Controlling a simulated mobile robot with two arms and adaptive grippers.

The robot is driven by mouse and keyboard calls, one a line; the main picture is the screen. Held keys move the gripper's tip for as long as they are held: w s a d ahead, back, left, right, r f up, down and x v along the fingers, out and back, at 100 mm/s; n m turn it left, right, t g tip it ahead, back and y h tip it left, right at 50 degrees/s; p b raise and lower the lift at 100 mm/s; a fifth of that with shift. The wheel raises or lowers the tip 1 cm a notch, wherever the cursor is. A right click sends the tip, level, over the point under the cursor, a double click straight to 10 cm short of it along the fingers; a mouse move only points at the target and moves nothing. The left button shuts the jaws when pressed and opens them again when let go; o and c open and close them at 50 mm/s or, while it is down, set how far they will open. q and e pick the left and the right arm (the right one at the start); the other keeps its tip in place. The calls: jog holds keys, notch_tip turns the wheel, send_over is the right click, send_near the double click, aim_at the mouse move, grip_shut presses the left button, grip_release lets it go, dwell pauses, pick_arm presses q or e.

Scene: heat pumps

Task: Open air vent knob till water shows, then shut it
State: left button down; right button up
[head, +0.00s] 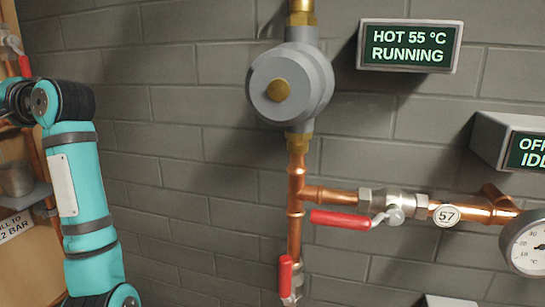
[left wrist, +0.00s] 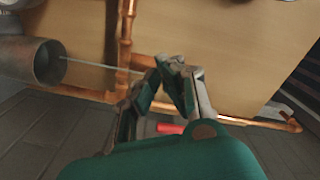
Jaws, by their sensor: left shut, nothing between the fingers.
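My left gripper (left wrist: 164,66) shows in the left wrist view with its fingertips together, close to a vertical copper pipe. A thin pale streak (left wrist: 100,67), which looks like a jet of water, runs from beside the fingertips to the open mouth of a grey metal cup (left wrist: 30,60). The air vent knob cannot be made out; the fingers may hide it. In the head view my left arm is at the left, its gripper out of frame; the cup (head: 15,180) stands there on a small shelf. My right gripper is in neither view.
A wooden board (left wrist: 240,50) backs the pipes, with a red handle (left wrist: 172,128) near my fingers. On the brick wall are a grey round pump-like body (head: 290,85), red-handled valves (head: 340,219), a gauge (head: 525,243) and a sign reading HOT 55 °C RUNNING (head: 410,46).

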pick_arm(q)
jog(key=shift+a+r, duration=0.1)
jog(key=shift+r, duration=0.05)
jog(key=shift+a, duration=0.15)
jog(key=shift+w+r, duration=0.15)
jog(key=shift+w, duration=0.15)
dwell(0.6)
